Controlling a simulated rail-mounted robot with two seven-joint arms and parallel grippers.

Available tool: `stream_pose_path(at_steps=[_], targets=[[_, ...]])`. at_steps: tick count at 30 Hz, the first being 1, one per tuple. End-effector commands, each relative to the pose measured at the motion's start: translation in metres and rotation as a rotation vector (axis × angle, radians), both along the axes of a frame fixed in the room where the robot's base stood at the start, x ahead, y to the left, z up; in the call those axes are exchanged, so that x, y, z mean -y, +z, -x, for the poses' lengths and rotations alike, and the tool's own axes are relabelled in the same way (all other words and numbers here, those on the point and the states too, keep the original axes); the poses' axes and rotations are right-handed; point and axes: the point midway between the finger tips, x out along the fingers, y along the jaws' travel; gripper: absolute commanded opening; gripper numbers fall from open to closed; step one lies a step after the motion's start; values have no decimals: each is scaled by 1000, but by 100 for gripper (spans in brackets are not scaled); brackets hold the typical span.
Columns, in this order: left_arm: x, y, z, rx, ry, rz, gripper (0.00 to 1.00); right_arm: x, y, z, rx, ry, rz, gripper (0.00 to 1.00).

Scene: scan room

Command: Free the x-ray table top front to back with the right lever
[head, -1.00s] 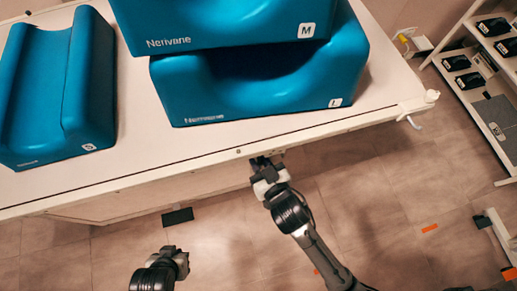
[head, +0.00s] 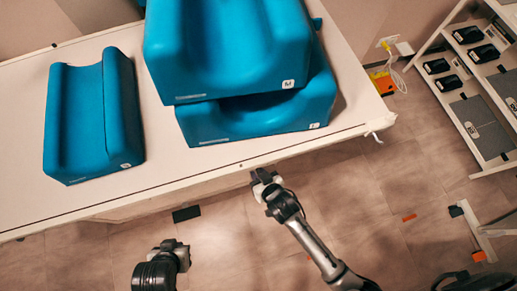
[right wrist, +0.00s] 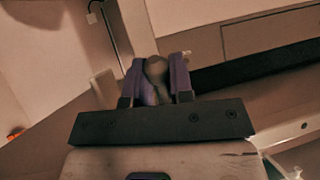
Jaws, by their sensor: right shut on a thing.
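The x-ray table top (head: 25,165) is a long pale slab running across the head view. My right gripper (head: 260,177) is at its front edge, below the stacked blue cushions. In the right wrist view, its two purple-grey fingers (right wrist: 158,82) are shut on a rounded grey-brown knob, which looks like the right lever (right wrist: 156,68). In the head view the lever is hidden by the gripper and the table edge. My left gripper (head: 183,255) hangs over the floor in front of the table, apart from it; its jaw opening is not clear.
Blue cushions lie on the table: one alone at the left (head: 85,115) and a stack (head: 260,115) right of centre. A shelf with dark boxes (head: 466,35) stands at the right. A dark pad (head: 186,213) is on the floor below the table.

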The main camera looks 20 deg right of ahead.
Motion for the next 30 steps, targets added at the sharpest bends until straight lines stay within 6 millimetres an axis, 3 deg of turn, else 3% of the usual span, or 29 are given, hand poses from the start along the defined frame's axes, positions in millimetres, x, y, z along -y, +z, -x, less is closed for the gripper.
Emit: stream_pose_path(at_steps=[16, 17, 18, 24, 30], targets=[[-4, 5, 0, -1, -9, -13, 0, 0, 0, 1, -14, 0, 1, 0], [-4, 5, 0, -1, -8, -14, 0, 0, 0, 1, -14, 0, 1, 22], [-4, 5, 0, -1, -9, -14, 0, 0, 0, 1, -14, 0, 1, 26], [-4, 5, 0, -1, -9, -14, 0, 0, 0, 1, -14, 0, 1, 45], [-3, 5, 0, 0, -7, -11, 0, 0, 0, 1, -14, 0, 1, 47]])
